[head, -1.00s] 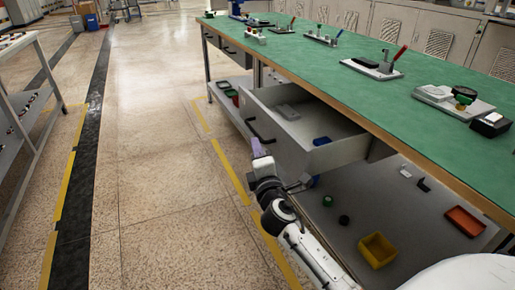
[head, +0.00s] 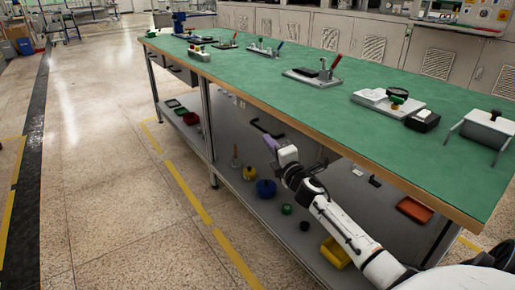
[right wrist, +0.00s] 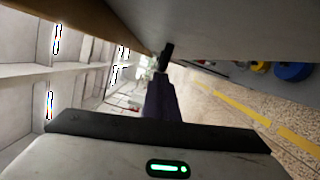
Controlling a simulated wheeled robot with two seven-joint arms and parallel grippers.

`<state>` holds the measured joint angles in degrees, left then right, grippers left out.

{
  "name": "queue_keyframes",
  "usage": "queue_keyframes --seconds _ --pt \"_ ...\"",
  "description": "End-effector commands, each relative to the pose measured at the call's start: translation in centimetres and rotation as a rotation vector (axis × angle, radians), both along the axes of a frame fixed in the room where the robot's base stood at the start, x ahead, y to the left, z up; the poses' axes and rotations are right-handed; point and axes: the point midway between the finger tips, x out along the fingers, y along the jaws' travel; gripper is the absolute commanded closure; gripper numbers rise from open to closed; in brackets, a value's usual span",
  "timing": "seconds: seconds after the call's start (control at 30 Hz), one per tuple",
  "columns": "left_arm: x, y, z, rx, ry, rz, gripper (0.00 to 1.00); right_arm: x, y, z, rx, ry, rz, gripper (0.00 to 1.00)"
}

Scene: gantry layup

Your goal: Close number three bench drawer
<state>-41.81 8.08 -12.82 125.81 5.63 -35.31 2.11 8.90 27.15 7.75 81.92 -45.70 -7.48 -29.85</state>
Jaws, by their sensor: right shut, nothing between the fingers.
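The drawer's grey front (head: 297,138) is just under the bench edge, with its black bar handle (head: 267,128). No open drawer interior shows; a small remaining gap at the front is too hidden to rule out. My right gripper (head: 286,153) is at the drawer front, just below and right of the handle in the head view, shut and empty. In the right wrist view, the purple gripper fingers (right wrist: 160,97) point ahead alongside a grey panel (right wrist: 225,30), apparently the drawer front. Contact cannot be told. My left gripper is out of view.
The green bench top (head: 240,75) holds several fixtures. The shelf below carries a blue bowl (head: 266,189), a yellow bin (head: 335,252) and an orange tray (head: 414,210). A bench leg (head: 207,120) stands left of the handle. The floor (head: 115,190) left of the bench is clear.

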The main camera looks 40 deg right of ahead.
Motion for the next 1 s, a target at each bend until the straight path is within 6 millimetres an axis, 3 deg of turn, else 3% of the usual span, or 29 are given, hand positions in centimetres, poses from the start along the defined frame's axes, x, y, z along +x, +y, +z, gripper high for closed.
queue_keyframes --seconds 0.2,0.67,0.83,1.0 --pt "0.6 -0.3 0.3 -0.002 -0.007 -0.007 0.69 -0.1 -1.2 0.0 -0.001 0.0 -0.002 1.0" --pt "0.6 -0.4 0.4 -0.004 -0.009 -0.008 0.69 -0.2 -1.7 0.1 -0.001 0.0 -0.011 1.0" --pt "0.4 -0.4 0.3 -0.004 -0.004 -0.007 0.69 0.0 0.1 -0.2 0.002 0.0 -0.004 1.0" --pt "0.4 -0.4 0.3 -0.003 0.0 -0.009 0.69 -0.1 3.7 -0.9 0.002 0.002 0.011 1.0"
